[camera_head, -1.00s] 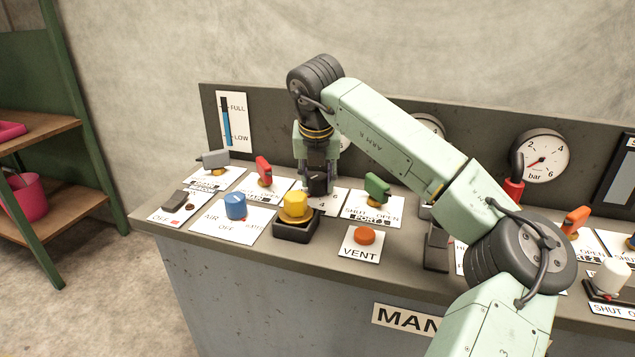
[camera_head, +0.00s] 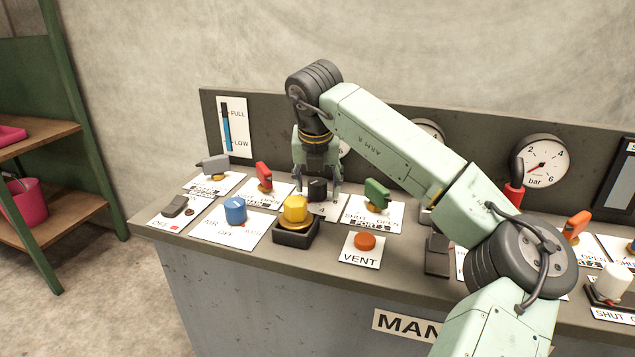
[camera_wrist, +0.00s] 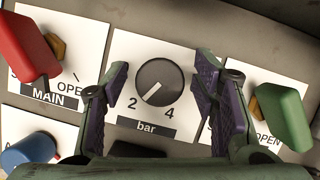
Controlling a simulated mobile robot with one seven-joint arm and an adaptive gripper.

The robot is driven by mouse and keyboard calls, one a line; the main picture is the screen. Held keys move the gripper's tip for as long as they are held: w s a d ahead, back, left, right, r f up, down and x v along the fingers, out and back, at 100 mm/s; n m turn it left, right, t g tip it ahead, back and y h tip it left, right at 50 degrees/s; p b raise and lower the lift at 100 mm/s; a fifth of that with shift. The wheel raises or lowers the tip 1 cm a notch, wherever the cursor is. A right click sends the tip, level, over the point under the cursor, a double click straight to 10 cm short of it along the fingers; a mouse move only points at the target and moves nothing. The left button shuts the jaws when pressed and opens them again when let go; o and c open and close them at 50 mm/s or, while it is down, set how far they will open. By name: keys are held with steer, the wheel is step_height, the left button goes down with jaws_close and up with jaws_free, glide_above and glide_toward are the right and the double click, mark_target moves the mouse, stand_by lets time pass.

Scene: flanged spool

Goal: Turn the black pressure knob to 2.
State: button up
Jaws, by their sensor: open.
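The black pressure knob (camera_wrist: 160,82) sits on a white "bar" plate (camera_wrist: 190,50) between a red and a green handle. Its white pointer line slants down and left, toward the side of the printed 2; the 4 is at lower right. In the head view the knob (camera_head: 317,190) stands below my gripper (camera_head: 318,178). In the wrist view my gripper (camera_wrist: 161,85) is open, with one finger on each side of the knob and visible gaps between. It holds nothing. The head view is too small to read the pointer.
A red handle (camera_wrist: 28,45) and a green handle (camera_wrist: 285,115) flank the knob closely. A yellow knob (camera_head: 295,209) stands in front, with a blue knob (camera_head: 235,208) to its left. An orange VENT button (camera_head: 365,241) is at front right. The gauge panel (camera_head: 270,140) rises behind.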

steer(key=v, duration=1.2)
